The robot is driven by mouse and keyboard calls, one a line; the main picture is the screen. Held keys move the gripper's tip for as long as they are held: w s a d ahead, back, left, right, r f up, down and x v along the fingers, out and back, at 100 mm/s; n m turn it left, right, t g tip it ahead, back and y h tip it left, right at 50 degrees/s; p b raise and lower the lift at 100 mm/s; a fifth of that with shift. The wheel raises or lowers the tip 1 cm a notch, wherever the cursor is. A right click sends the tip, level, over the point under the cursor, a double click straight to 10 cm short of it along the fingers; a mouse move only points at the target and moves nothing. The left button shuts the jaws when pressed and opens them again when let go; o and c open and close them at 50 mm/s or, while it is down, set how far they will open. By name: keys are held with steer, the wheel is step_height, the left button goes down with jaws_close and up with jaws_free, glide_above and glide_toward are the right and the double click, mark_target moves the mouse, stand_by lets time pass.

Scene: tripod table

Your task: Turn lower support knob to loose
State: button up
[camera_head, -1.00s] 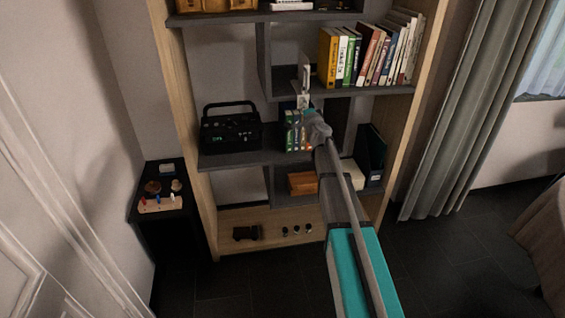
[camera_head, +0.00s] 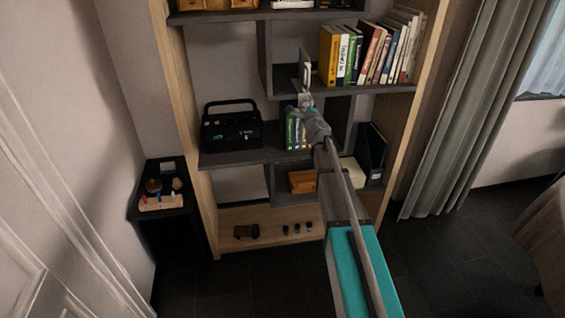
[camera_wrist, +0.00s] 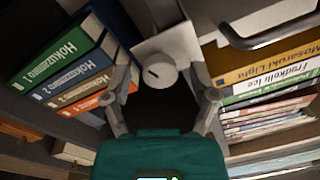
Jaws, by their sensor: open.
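A pale round knob (camera_wrist: 164,70) with a short dark mark on its face sits on a white plate (camera_wrist: 180,42) in the wrist view. The dark mark is tilted. My gripper (camera_wrist: 162,84) is open, with one finger on each side of the knob. I cannot tell whether the fingers touch it. In the head view my gripper (camera_head: 305,101) is at the shelf unit, just below a thin upright light panel (camera_head: 305,68). The knob is hidden there behind my gripper.
Green, blue and orange books (camera_wrist: 75,65) stand close on the left in the wrist view.

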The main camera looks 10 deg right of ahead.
steer(key=shift+m, duration=3)
steer(key=shift+a+m+p, duration=0.1)
steer(key=shift+m+p, duration=0.25)
steer(key=shift+m, duration=2.45)
steer(key=s, duration=1.4)
steer(key=s+a+n+g+y+p, duration=0.4)
steer(key=a+n, duration=0.4)
steer(key=n, duration=0.4)
steer(key=s+a+f+n+g+y+p, duration=0.1)
steer(key=s+a+f+n+g+p, duration=0.1)
steer(key=n, duration=0.4)
steer(key=s+a+f+n+g+p, duration=0.1)
steer(key=s+a+f+n+g, duration=0.1)
steer(key=s+n+g, duration=0.2)
steer(key=shift+s+a+n+g+y+p, duration=0.35)
steer(key=shift+s+n, duration=0.85)
steer(key=shift+s, duration=0.6)
steer(key=shift+f, duration=0.1)
